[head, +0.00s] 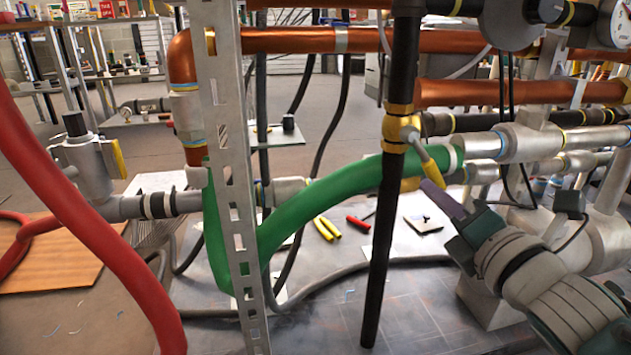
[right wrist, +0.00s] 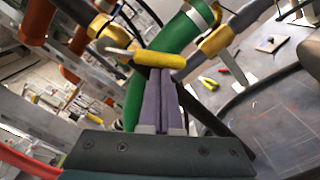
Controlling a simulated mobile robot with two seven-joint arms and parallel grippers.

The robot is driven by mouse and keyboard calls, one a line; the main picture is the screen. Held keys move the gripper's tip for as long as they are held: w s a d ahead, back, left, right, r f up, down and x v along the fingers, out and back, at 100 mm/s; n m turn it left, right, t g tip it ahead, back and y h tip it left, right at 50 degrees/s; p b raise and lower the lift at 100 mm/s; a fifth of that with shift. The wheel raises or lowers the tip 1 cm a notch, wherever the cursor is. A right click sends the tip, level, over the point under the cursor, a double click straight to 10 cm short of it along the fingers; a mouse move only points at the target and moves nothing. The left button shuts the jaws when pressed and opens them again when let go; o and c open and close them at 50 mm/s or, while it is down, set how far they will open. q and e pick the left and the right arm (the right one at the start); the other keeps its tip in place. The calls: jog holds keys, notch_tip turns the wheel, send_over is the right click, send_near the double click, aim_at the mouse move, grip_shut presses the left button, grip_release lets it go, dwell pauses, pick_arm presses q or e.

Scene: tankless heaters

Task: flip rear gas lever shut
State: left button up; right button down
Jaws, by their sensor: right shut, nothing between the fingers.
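A small valve with a metal stem and a yellow-sleeved lever (head: 430,165) sits on the yellow fitting (head: 398,125) of a black vertical pipe (head: 380,250). The lever slants down to the right. In the right wrist view the lever (right wrist: 158,60) lies across, just beyond my fingertips. I cannot tell whether this is the rear gas lever. My right gripper (head: 434,188) comes in from the lower right, shut and empty, with its tips at or very near the lever's lower end. The right wrist view shows its two purple fingers (right wrist: 163,75) pressed together. Contact is unclear. My left gripper is not in view.
A green hose (head: 330,195) passes behind the black pipe. A perforated metal post (head: 232,190) stands left of it, and a red hose (head: 95,200) crosses the left side. Copper pipes (head: 300,40) run above. Silver pipes (head: 530,143) crowd the right. Yellow-handled pliers (head: 326,228) lie on the floor.

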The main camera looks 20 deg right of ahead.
jog(key=d+n, duration=0.1)
jog(key=r+n, duration=0.1)
jog(key=shift+s+d+n, duration=0.2)
jog(key=shift+d+n, duration=0.2)
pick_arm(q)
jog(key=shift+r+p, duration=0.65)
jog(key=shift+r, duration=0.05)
pick_arm(e)
jog(key=shift+s+d+r+n, duration=0.1)
jog(key=shift+d+r+n, duration=0.5)
jog(key=shift+n, duration=0.65)
jog(key=shift+s+d+r+n, duration=0.15)
jog(key=shift+d+r+n, duration=0.2)
jog(key=shift+r+n, duration=0.75)
jog(key=shift+s+d+r+n, duration=0.1)
jog(key=shift+d+r+n, duration=0.4)
jog(key=shift+n, duration=0.95)
